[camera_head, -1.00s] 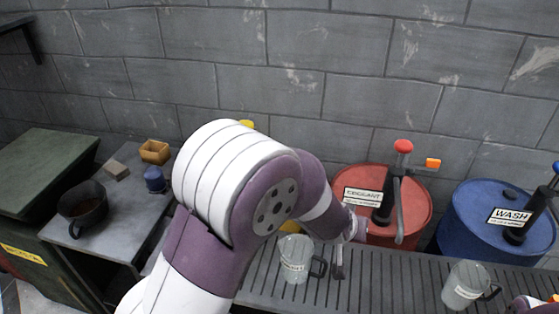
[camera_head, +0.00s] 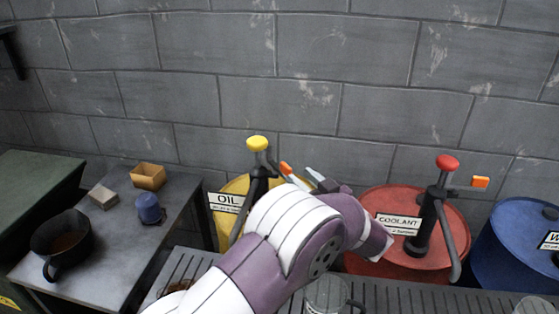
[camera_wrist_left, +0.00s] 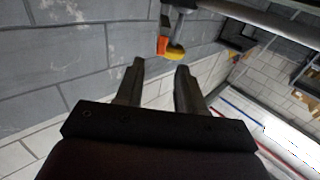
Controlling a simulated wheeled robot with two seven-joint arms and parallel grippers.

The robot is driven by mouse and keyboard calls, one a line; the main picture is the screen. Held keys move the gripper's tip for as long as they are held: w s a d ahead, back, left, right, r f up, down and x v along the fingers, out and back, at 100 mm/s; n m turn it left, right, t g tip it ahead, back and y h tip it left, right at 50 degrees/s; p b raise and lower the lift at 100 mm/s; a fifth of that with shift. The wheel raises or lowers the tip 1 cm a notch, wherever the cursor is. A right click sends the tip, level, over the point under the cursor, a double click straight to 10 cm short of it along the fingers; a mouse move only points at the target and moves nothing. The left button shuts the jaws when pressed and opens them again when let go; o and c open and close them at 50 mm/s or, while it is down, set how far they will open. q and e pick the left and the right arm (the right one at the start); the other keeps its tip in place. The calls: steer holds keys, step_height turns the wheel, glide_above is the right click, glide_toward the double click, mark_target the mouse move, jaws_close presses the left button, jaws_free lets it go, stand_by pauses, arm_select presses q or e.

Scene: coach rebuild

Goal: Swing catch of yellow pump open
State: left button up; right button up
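The yellow pump (camera_head: 257,144) stands on the yellow OIL drum (camera_head: 236,186), its lower part partly hidden by my left arm. Its orange catch (camera_head: 285,168) sticks out to the right below the yellow knob. My left gripper (camera_head: 301,174) is beside the catch, to its right; contact cannot be told in the head view. In the left wrist view the gripper (camera_wrist_left: 160,67) is open and empty, with the yellow knob (camera_wrist_left: 176,54) and orange catch (camera_wrist_left: 162,45) beyond the fingertips, apart from them. My right gripper is not in view.
The red COOLANT drum (camera_head: 365,200) with its red-topped pump (camera_head: 447,163) stands to the right, then a blue drum (camera_head: 515,250). A grey mug (camera_head: 325,294) is partly hidden by my arm. A side table (camera_head: 105,258) at left holds a dark pot (camera_head: 62,243) and small items.

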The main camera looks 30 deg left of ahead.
mark_target(282, 163)
arm_select(q)
steer(key=x, duration=0.9)
steer(key=shift+w+a+f, duration=0.15)
steer(key=shift+a+f, duration=0.15)
jaws_close()
